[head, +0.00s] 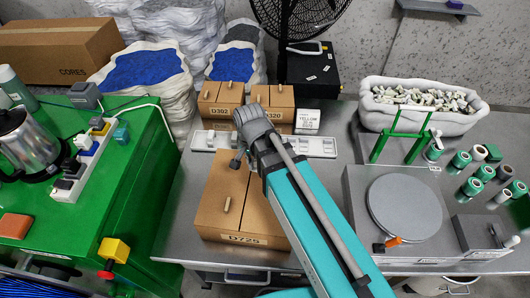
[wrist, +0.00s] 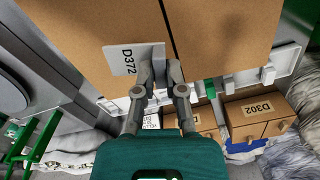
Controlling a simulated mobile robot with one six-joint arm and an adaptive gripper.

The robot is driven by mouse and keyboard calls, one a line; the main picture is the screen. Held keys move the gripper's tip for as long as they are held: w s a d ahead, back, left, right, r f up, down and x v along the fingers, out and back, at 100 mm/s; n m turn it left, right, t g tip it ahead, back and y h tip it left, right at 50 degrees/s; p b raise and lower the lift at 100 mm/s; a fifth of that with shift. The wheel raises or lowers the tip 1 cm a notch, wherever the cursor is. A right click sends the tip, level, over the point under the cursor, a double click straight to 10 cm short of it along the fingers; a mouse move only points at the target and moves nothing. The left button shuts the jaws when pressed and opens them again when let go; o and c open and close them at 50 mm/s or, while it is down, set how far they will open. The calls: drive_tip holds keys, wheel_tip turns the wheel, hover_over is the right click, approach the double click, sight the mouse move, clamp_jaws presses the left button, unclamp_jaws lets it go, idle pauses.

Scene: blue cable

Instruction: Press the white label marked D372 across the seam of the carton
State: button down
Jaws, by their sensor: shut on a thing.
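The white label marked D372 (wrist: 127,62) is in the wrist view, at the tips of my gripper (wrist: 160,68), which is shut on its edge. The label is over the brown carton top (wrist: 105,22), mostly left of the dark seam (wrist: 167,22); its near edge comes close to the seam. I cannot tell whether it touches the carton. In the head view, the large carton marked D729 (head: 212,215) lies on the grey table, with my arm crossing its far right part. The label does not show in the head view.
Smaller cartons, one marked D302 (head: 219,97), stand behind a white strip (head: 317,147). A round grey plate (head: 404,207) and green frame (head: 402,135) are to the right. A green bench (head: 125,190) with a metal pot (head: 28,143) is at left.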

sight(241, 187)
drive_tip(key=s+a+n, duration=0.1)
drive_tip(key=s+a, duration=0.1)
drive_tip(key=s+a+r+n+p, duration=0.1)
drive_tip(key=s+n, duration=0.1)
drive_tip(key=shift+a+r, duration=0.1)
drive_tip(key=shift+a, duration=0.3)
drive_tip(key=shift+f+b, duration=2.95)
drive_tip(key=shift+b, duration=0.05)
drive_tip(key=shift+f+b, duration=0.85)
idle(1.2)
drive_tip(key=c, duration=1)
unclamp_jaws()
drive_tip(key=shift+c, duration=0.2)
drive_tip(key=o, duration=0.6)
drive_tip(key=shift+c, duration=0.2)
